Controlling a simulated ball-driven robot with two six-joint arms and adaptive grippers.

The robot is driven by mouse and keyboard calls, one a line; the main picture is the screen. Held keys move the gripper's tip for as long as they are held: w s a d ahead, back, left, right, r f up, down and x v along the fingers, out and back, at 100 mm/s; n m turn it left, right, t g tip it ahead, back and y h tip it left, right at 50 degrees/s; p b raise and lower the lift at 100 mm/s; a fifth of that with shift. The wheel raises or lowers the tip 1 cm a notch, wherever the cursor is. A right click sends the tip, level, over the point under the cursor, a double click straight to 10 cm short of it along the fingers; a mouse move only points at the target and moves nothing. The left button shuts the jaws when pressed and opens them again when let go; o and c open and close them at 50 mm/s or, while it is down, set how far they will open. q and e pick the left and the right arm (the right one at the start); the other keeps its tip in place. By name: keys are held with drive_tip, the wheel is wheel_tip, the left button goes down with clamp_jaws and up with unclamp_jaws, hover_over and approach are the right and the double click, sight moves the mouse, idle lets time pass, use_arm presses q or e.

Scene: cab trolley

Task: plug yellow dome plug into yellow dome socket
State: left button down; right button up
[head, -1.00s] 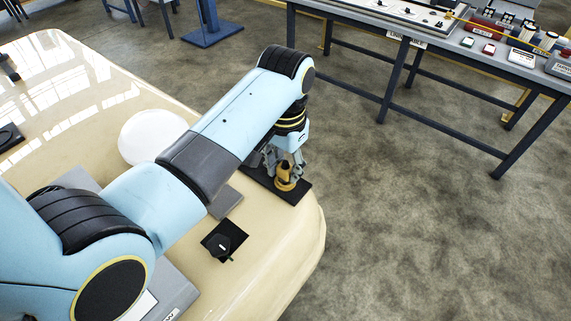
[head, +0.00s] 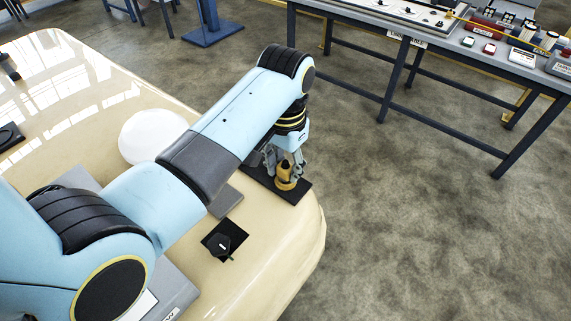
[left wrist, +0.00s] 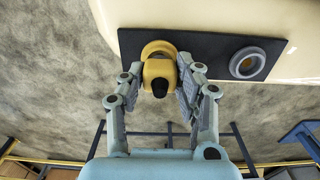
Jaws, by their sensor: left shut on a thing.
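The yellow dome plug (head: 287,172) is between the fingers of my left gripper (head: 284,166), above the dark plate near the corner of the cream surface. In the left wrist view the yellow plug (left wrist: 159,76) sits between the two fingertips of my left gripper (left wrist: 159,85), which is shut on it. A yellow ring, the yellow dome socket (left wrist: 158,48), shows right behind the plug on the black plate (left wrist: 205,46). The plug overlaps the ring; I cannot tell how deep it sits. My right gripper is not in view.
A grey round socket (left wrist: 247,63) is on the same black plate, beside the yellow one. A black plug (head: 222,245) lies on a dark square on the cream surface (head: 270,255). A white dome (head: 150,137) stands behind my arm. A workbench (head: 420,40) stands beyond open floor.

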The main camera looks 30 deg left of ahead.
sight(285, 166)
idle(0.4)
use_arm(q)
drive_tip(key=shift+f, duration=0.5)
drive_tip(key=c, duration=0.9)
unclamp_jaws()
drive_tip(key=shift+o, duration=0.2)
drive_tip(key=shift+r, duration=0.1)
wheel_tip(285, 166, up, 12)
drive_tip(key=shift+o, duration=0.3)
drive_tip(key=o, duration=0.8)
